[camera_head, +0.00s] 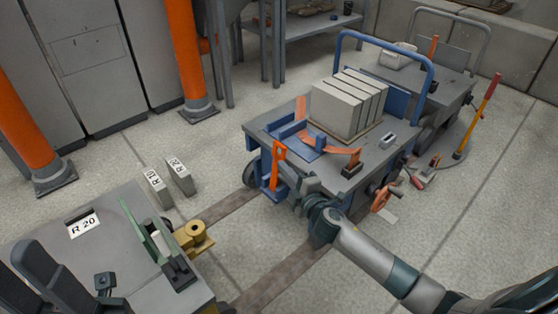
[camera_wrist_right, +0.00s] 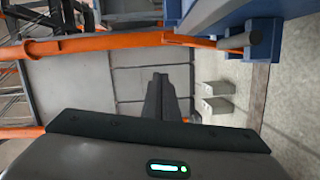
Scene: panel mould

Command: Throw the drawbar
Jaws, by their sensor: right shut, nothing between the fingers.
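An upright orange lever (camera_head: 276,168), which I take for the drawbar, stands at the near left end of a blue-grey cart (camera_head: 378,158). In the right wrist view a long orange bar (camera_wrist_right: 110,42) crosses the top and ends near a blue bracket (camera_wrist_right: 262,45); it looks like the same lever. My right gripper (camera_head: 284,180) is close beside the lever; touch is unclear. Its dark fingers, together and empty, show in the wrist view (camera_wrist_right: 160,95). Dark finger-like shapes at the lower left of the head view may be my left gripper (camera_head: 42,278); its opening is unclear.
Grey slabs (camera_head: 342,105) stand on the cart. A bench marked R 20 (camera_head: 40,250) with a yellow fitting (camera_head: 193,238) is at the lower left. Two grey blocks (camera_head: 178,177) stand on the floor. A second cart (camera_head: 430,85) is behind. Orange posts (camera_head: 184,50) stand at left.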

